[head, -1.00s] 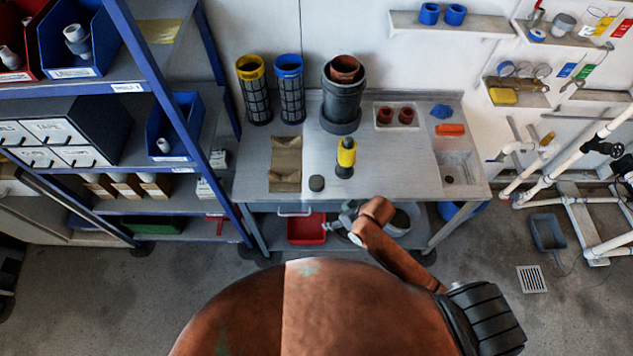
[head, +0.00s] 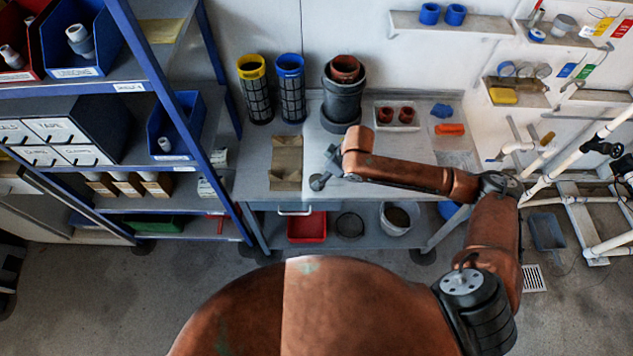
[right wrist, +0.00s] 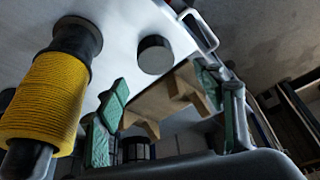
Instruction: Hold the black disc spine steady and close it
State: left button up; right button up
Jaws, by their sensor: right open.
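The black disc spine (right wrist: 78,38) stands on the bench in the right wrist view, with a stack of yellow discs (right wrist: 42,100) around it. In the head view my right arm hides it. A small round black cap (right wrist: 154,54) lies apart from it on the bench top; in the head view the cap (head: 317,182) shows beside my gripper. My right gripper (right wrist: 163,85) is open with green-padded fingers and nothing between them. In the head view the right gripper (head: 327,168) is low over the bench, close to the cap. My left gripper is out of view.
A brown cradle (head: 286,163) lies left of the cap. Yellow-topped (head: 255,90) and blue-topped (head: 290,90) mesh cartridges and a dark housing (head: 343,100) stand at the back. A tray with red-brown cups (head: 397,116) is at right. A blue shelf rack (head: 205,160) borders the left.

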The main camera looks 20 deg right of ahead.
aim_at(316, 179)
jog(key=shift+w+d, duration=0.1)
jog(key=shift+x, duration=1.25)
jog(key=b+x, duration=0.1)
jog(key=x, duration=0.4)
jog(key=shift+w+f, duration=0.1)
jog(key=shift+w, duration=0.05)
jog(key=shift+c, duration=0.2)
jog(key=c, duration=1)
